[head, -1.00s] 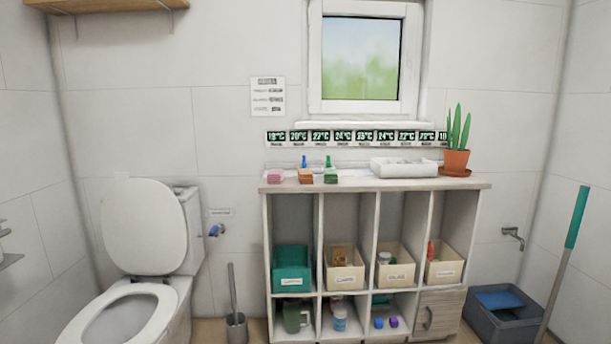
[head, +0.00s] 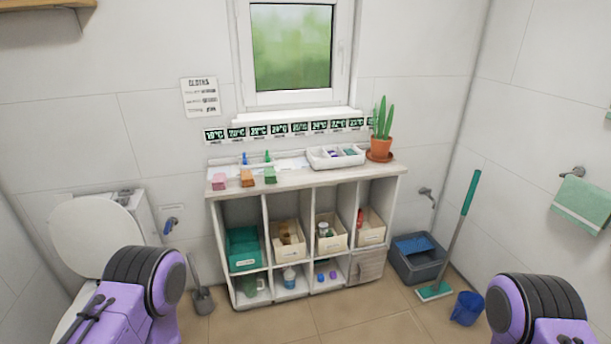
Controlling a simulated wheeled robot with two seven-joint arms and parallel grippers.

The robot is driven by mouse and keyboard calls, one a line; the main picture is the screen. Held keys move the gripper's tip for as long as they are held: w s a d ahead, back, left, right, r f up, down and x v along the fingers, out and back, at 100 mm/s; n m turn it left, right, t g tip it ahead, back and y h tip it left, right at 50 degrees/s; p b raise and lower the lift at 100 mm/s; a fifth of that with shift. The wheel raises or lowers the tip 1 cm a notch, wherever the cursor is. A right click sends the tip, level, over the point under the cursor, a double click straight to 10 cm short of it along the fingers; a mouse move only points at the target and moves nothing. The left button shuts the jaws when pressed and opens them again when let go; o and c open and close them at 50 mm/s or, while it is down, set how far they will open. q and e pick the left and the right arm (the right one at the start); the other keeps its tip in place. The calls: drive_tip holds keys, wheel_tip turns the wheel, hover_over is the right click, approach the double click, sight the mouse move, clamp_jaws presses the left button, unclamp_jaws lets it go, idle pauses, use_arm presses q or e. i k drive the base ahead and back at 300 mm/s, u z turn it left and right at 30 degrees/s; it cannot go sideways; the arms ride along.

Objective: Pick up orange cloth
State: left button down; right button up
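The orange cloth (head: 247,178) is a small folded stack on the top of the white shelf unit (head: 330,175), near its left end. A pink cloth (head: 219,182) lies to its left and a green cloth (head: 270,175) to its right, with small gaps between them. Purple and black links of my two arms show at the lower left and lower right. Neither of my grippers is in the picture, so I cannot see whether they are open or shut.
A white tray (head: 336,157) with small items and a potted cactus (head: 381,138) stand on the right of the top. The toilet (head: 100,240) is left; a grey tub (head: 416,258), mop (head: 457,235) and blue bucket (head: 467,308) are right. Floor in front is clear.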

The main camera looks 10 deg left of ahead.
sight(247, 181)
drive_tip(key=z, duration=1.05)
drive_tip(key=i, duration=3.3)
drive_tip(key=u, duration=3.35)
